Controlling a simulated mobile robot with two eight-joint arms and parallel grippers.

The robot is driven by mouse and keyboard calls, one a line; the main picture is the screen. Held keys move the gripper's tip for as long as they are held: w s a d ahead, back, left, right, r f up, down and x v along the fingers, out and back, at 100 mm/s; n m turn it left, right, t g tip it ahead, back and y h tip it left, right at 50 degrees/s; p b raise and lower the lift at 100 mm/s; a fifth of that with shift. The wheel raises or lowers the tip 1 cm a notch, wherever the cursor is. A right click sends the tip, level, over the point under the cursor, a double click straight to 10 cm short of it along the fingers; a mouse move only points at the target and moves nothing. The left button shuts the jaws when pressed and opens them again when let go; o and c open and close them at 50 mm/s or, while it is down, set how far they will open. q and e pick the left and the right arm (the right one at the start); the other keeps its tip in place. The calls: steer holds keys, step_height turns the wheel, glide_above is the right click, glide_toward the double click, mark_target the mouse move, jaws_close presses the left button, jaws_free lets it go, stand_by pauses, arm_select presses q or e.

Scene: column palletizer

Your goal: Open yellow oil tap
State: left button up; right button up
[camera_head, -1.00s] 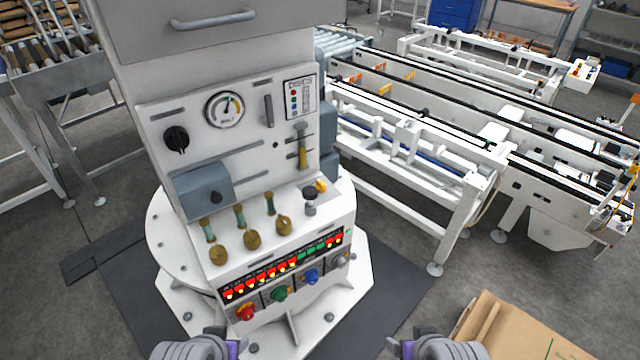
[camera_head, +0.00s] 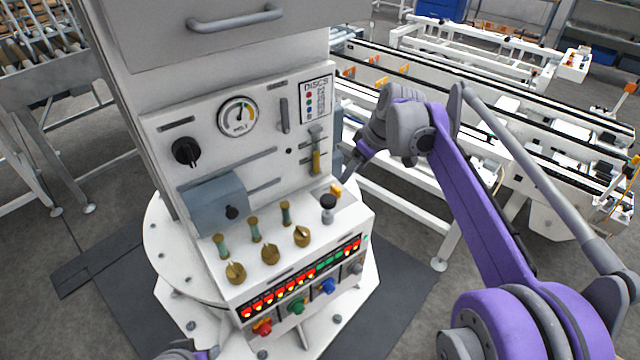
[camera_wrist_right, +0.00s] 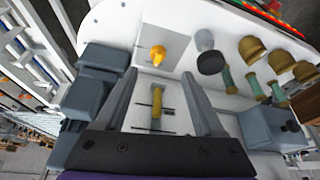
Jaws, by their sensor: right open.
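A small yellow tap (camera_head: 336,190) sits at the right end of the panel's ledge, beside a dark-topped grey knob (camera_head: 328,205). The tap also shows in the right wrist view (camera_wrist_right: 158,55). A yellow-handled lever (camera_head: 316,160) is on the upright panel face above it, and in the right wrist view (camera_wrist_right: 156,105) it appears between my fingers. My right gripper (camera_head: 350,168) is open and empty at the panel's right side, apparently touching neither. In the right wrist view its fingertips (camera_wrist_right: 159,74) point towards the tap. My left gripper (camera_head: 203,354) is mostly cut off at the bottom edge.
Several brass valves (camera_head: 270,254) line the ledge, with red-lit buttons (camera_head: 300,285) and coloured knobs below. A grey-blue box (camera_head: 215,203) juts out from the panel's left. A white conveyor frame (camera_head: 400,205) stands behind my right arm.

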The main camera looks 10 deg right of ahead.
mark_target(338, 189)
steer(key=x, duration=1.1)
steer(key=shift+w+a+r, duration=0.1)
steer(key=shift+w+r, duration=0.05)
steer(key=shift+w, duration=0.25)
jaws_close()
